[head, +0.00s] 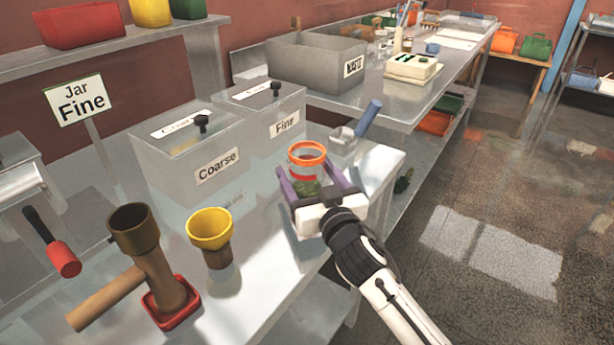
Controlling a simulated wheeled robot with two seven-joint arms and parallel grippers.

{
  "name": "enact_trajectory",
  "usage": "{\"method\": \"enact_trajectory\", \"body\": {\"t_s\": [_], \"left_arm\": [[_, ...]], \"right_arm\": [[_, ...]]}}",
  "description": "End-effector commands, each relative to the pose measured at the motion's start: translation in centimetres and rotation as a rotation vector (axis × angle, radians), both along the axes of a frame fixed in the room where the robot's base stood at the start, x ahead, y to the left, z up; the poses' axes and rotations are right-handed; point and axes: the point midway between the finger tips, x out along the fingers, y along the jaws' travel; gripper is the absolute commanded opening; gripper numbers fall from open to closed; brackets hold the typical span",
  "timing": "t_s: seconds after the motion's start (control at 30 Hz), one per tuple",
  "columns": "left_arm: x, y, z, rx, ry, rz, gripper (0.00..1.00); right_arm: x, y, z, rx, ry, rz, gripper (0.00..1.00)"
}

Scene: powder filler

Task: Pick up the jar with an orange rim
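The jar with an orange rim (307,148) stands on the metal table near its right edge, in front of the Fine bin. It is clear, with an orange-red band lower down. My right gripper (308,170) comes in from the lower right, with its purple fingers spread to either side of the jar. The fingers look apart from the jar's sides, and the gripper's white body hides part of what is below. A green patch shows between the fingers. My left gripper is not in view.
A Coarse bin (190,165) and a Fine bin (265,112) stand behind. A blue-handled scoop (368,120) lies behind the jar. A yellow funnel cup (209,229) and a brown grinder-like stand (160,270) are at the left. A grey waste box (300,65) is farther back.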

Motion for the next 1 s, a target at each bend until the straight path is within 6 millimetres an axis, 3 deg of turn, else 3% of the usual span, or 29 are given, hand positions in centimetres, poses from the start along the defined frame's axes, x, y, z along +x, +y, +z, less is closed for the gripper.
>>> {"method": "enact_trajectory", "body": {"t_s": [0.17, 0.4, 0.47, 0.77, 1.0], "left_arm": [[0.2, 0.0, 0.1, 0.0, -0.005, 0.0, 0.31], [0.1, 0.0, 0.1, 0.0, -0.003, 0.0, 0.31], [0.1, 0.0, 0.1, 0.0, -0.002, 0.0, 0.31], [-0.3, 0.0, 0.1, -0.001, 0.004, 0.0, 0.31], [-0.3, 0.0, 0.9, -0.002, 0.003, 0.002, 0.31]], "right_arm": [[0.0, 0.0, 0.0, 0.0, 0.0, 0.0, 0.71], [0.0, 0.0, 0.0, 0.0, 0.0, 0.0, 0.32], [0.0, 0.0, 0.1, 0.0, -0.001, 0.001, 0.25], [0.0, 0.0, 1.0, 0.0, -0.004, 0.001, 0.25], [0.0, 0.0, 5.7, 0.002, -0.008, 0.002, 0.25]]}}
